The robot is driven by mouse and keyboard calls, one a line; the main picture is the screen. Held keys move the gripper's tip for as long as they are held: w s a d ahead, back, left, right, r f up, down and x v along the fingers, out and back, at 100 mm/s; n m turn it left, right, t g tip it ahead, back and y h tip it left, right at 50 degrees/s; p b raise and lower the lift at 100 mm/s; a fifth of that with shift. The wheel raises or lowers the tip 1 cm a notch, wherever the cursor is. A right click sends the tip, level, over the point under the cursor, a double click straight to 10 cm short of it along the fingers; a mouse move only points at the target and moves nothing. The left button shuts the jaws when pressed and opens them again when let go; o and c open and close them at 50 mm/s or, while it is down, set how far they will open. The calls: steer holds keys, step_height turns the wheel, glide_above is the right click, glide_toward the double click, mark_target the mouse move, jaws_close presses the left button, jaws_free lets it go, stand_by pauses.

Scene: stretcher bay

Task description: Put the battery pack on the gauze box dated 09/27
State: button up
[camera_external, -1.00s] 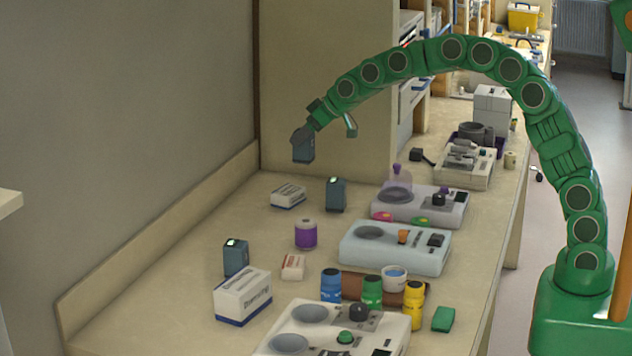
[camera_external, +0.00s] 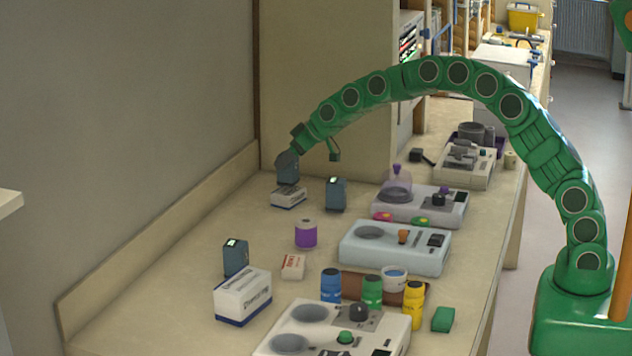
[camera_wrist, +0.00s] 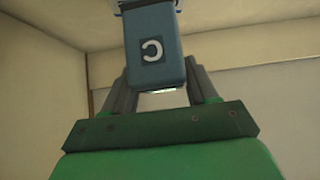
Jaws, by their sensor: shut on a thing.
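My gripper (camera_external: 290,156) is shut on a blue-grey battery pack (camera_external: 287,172). The pack also shows in the wrist view (camera_wrist: 153,48), upright between the fingers, with a dark square label bearing a C-like mark. In the external view the pack's lower end is right at the top of a small white gauze box (camera_external: 289,198) near the back wall. I cannot tell whether they touch. A larger white box with a blue base (camera_external: 242,297) stands at the front left. No date is readable on either box.
Similar blue-grey packs stand right of the small box (camera_external: 335,194) and behind the larger box (camera_external: 235,257). A purple jar (camera_external: 306,234), a small red-and-white box (camera_external: 293,267), coloured bottles and several devices fill the bench's middle and right. The left bench edge is clear.

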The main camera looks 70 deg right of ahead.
steer(key=shift+f, duration=0.7)
steer(key=shift+f, duration=0.15)
steer(key=o, duration=1.4)
